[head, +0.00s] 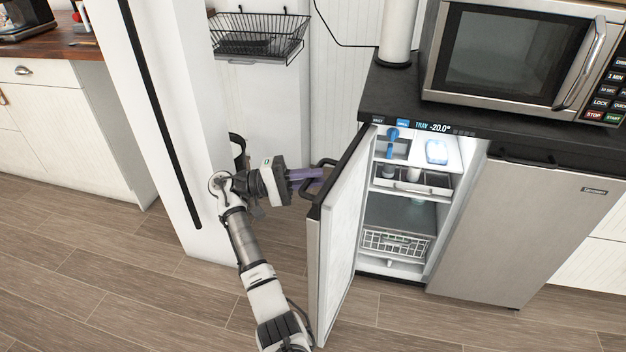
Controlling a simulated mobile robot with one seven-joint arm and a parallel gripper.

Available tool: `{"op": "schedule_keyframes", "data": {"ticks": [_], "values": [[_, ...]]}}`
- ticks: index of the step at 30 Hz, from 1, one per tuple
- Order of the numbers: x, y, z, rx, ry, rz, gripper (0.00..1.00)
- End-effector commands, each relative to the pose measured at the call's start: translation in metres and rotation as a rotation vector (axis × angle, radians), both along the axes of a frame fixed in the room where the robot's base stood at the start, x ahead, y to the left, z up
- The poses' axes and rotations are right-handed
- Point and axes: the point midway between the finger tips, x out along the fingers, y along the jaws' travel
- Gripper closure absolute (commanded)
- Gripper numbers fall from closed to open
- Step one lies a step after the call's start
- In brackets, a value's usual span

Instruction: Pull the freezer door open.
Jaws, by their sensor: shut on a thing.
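The freezer door (337,235) stands well open, swung out to the left on the small under-counter unit. Its lit interior (403,210) shows shelves, a wire basket and a few items. A dark handle (313,182) sticks out from the upper part of the door's outer face. My gripper (312,178) reaches it from the left and is shut on this handle. The purple fingers meet the handle, though the exact grip is small in the picture.
A white column (150,120) stands close behind my arm on the left. A microwave (525,60) sits on the dark counter above. A second closed door (525,225) is to the right of the open compartment. Wooden floor (150,290) is clear at lower left.

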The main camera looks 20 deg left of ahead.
Motion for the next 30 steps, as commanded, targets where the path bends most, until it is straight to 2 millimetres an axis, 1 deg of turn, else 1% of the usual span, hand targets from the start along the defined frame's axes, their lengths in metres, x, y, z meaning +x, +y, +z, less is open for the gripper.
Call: {"op": "schedule_keyframes", "data": {"ticks": [1, 12, 21, 30], "values": [[0.004, -0.001, 0.001, -0.001, -0.006, -0.013, 1.0], [0.013, 0.014, -0.001, -0.001, -0.014, -0.124, 1.0], [0.015, 0.025, 0.001, 0.002, -0.005, -0.16, 1.0], [0.015, 0.027, 0.003, 0.0, -0.001, -0.165, 1.0]]}}
